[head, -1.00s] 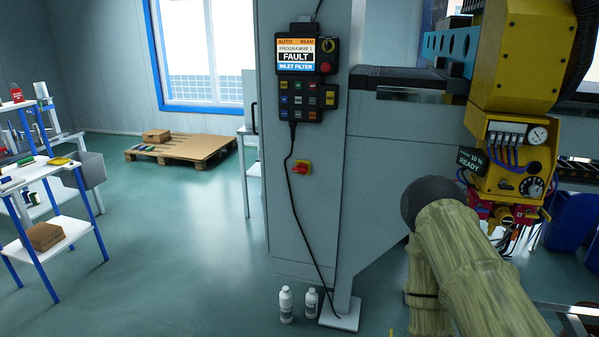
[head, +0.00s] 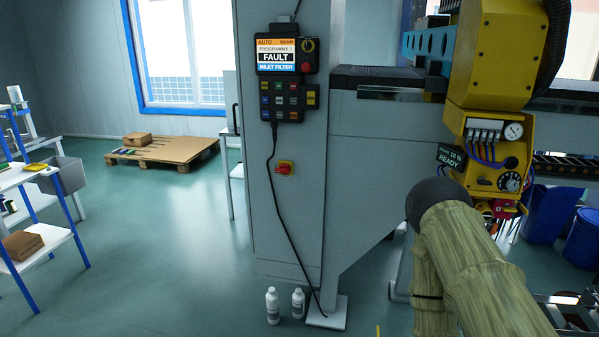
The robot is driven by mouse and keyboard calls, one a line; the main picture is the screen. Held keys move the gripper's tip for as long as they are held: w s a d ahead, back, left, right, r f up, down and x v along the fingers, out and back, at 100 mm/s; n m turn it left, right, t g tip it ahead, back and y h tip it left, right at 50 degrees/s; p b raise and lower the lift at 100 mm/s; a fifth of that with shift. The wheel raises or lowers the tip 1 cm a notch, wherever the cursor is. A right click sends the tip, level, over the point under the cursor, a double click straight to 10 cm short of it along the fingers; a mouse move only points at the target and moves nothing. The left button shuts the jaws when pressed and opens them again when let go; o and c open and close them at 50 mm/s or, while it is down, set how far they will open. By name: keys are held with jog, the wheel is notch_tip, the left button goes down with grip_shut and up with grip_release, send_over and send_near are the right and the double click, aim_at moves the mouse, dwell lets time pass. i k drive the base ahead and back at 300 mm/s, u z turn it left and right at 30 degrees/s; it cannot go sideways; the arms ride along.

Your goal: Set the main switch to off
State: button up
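My arm, in a greenish sleeve with a dark rounded joint, shows at the lower right, well to the right of the switch. My gripper is not in view.
Two white bottles (head: 273,305) stand on the floor by the cabinet's foot plate (head: 327,313). A yellow machine head (head: 490,60) hangs at right. The floor left of the cabinet is open.

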aim_at(285, 168)
jog(key=z, duration=0.15)
jog(key=i, duration=1.05)
jog(key=u, duration=0.4)
